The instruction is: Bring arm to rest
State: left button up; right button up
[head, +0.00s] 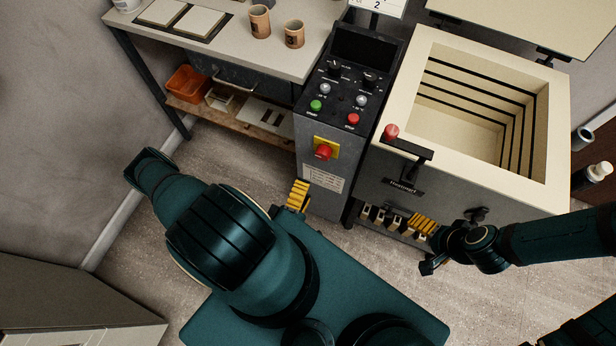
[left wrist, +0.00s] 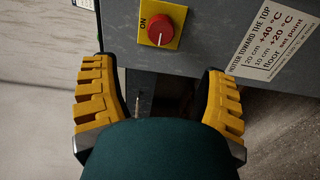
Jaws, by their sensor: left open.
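My left gripper (head: 297,197) is low in front of the grey control cabinet (head: 338,125), partly hidden by my own arm in the head view. In the left wrist view, its two yellow ridged fingers (left wrist: 159,105) are wide apart with nothing between them. A red knob on a yellow plate (left wrist: 162,24) sits on the cabinet face beyond the fingertips. My right gripper (head: 424,236) is in front of the kiln's lower face, its arm coming in from the right. One yellow finger pad shows; its opening is unclear.
The open square kiln (head: 555,130) stands right of the cabinet, with a red-knobbed latch (head: 392,132) jutting from its front. A table (head: 290,65) with cups and an under-shelf is at the upper left. A low cabinet (head: 70,310) is at the lower left. Bare floor (head: 150,255) lies between.

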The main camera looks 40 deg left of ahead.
dwell(0.6)
pick_arm(q)
jog(key=w+d+f+m+g+h, duration=0.65)
jog(key=m+g+h, duration=0.35)
jog(key=m, duration=0.5)
jog(key=w+d+r+m+g+y, duration=0.1)
jog(key=d+r+m+g, duration=0.3)
jog(key=r, duration=0.4)
jog(key=shift+d+r+g+y, duration=0.25)
jog(key=shift+d+g+y, duration=0.25)
jog(key=shift+g, duration=0.3)
jog(key=shift+w, duration=0.1)
